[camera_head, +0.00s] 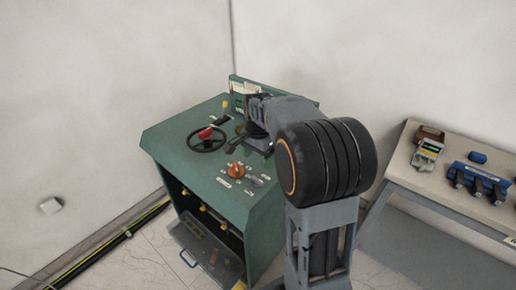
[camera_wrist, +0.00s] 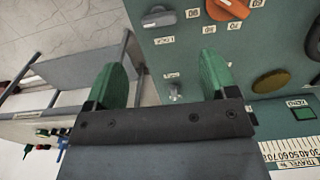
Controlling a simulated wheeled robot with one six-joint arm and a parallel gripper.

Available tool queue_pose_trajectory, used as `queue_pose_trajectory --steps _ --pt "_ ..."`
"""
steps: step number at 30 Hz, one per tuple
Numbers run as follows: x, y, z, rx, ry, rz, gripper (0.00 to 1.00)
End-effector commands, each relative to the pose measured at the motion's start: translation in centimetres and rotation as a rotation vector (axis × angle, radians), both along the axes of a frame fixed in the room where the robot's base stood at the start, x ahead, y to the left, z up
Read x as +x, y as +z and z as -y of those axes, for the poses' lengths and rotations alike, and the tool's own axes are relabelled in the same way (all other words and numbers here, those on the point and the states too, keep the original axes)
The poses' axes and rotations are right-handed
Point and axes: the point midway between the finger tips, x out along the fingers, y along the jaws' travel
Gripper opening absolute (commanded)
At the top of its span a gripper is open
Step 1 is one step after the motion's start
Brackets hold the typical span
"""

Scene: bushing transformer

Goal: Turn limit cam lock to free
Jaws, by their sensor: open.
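My gripper (camera_wrist: 162,70) is open, with its two green fingers spread over the green console panel (camera_wrist: 260,60). A small silver lever (camera_wrist: 174,91) with a white label above it sits on the panel between the fingers, nothing gripped. A grey knob (camera_wrist: 158,18) with a small label lies just beyond the fingertips. An orange knob (camera_wrist: 227,9) is to its right. I cannot tell for certain which control is the limit cam lock. In the head view my gripper (camera_head: 262,125) is over the console's back right, its fingers mostly hidden.
The console (camera_head: 170,140) carries a black handwheel (camera_head: 207,139) with a red centre and an orange knob (camera_head: 235,170). A grey bench (camera_head: 440,190) with several tools stands at the right.

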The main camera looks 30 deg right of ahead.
Motion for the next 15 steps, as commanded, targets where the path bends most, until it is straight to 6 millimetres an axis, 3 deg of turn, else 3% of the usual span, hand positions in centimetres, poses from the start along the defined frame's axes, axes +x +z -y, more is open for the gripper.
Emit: queue_pose_trajectory --steps 6,15 --pt "0.0 2.8 0.0 -0.001 0.000 0.001 0.79" --pt "0.0 3.8 0.0 0.000 0.000 0.000 0.79"
